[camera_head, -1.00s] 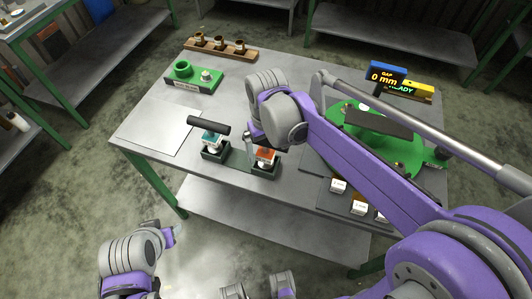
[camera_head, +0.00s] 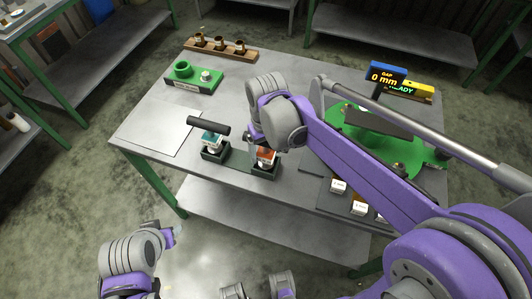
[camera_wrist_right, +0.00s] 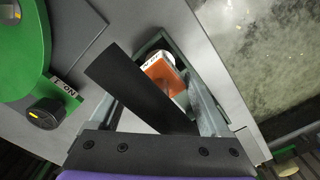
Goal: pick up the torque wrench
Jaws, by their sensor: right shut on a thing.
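Two T-shaped tools with black bar handles stand in dark holders at the table's front edge. One has a teal body (camera_head: 211,139). The other has an orange body (camera_head: 265,157), and its handle is hidden behind my right wrist in the head view. In the right wrist view the orange body (camera_wrist_right: 160,75) sits in its green holder, with the black bar (camera_wrist_right: 130,85) running between my fingers. My right gripper (camera_head: 256,140) is shut on this bar. I cannot read which tool is the torque wrench. My left gripper (camera_head: 175,230) is low, in front of the table; its fingers are too small to judge.
A green fixture (camera_head: 390,150) with a gap display (camera_head: 387,75) stands at the right, partly behind my right arm. Several small white-labelled blocks (camera_head: 338,186) lie at the front right. A green block (camera_head: 193,81) and a wooden rack (camera_head: 220,50) stand at the back left.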

